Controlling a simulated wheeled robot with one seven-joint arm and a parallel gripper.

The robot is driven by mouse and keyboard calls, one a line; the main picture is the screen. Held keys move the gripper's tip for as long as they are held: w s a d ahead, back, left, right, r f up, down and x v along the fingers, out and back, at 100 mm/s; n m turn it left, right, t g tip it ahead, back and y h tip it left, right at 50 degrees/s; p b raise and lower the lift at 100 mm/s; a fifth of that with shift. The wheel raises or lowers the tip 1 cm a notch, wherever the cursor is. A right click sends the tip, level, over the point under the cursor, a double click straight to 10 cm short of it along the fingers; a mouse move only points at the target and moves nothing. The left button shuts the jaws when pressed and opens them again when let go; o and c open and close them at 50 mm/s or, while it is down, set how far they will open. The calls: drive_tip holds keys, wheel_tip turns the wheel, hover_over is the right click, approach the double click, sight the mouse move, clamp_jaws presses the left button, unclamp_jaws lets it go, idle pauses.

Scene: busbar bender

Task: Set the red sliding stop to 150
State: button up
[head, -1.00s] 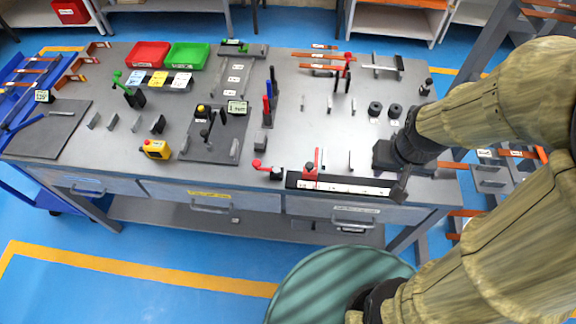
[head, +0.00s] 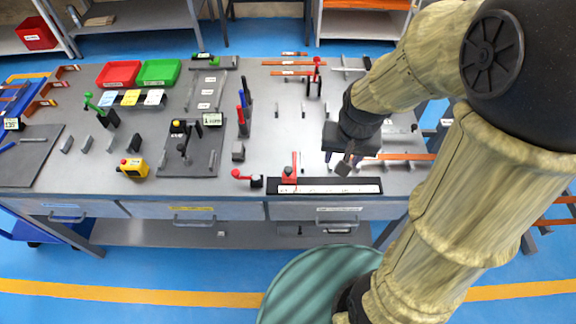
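The red sliding stop (head: 289,175) sits near the left end of a dark rail with a white scale strip (head: 340,189) along the bench's front edge. A thin red upright rises from the stop. The scale numbers are too small to read. My gripper (head: 343,168) points down over the bench, to the right of the stop and just behind the right half of the rail. It is apart from the stop. Its fingers are small and dark, and their opening does not show clearly.
A red-knobbed lever (head: 246,177) stands just left of the rail. A red-handled clamp (head: 316,75) and red and blue handles (head: 243,112) stand farther back. Copper bars (head: 403,156) lie right of my gripper. The bench top (head: 275,150) is bare behind the stop.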

drive_tip(key=w+a+m+g, duration=0.1)
drive_tip(key=w+a+m, duration=0.3)
drive_tip(key=w+a, duration=0.3)
drive_tip(key=m+g, duration=0.1)
drive_tip(key=m, duration=0.3)
hover_over(288, 169)
drive_tip(key=shift+f, duration=0.4)
drive_tip(key=shift+f, duration=0.1)
wheel_tip(288, 169, down, 17)
drive_tip(key=shift+f+p, duration=0.15)
drive_tip(key=shift+p, duration=0.7)
clamp_jaws()
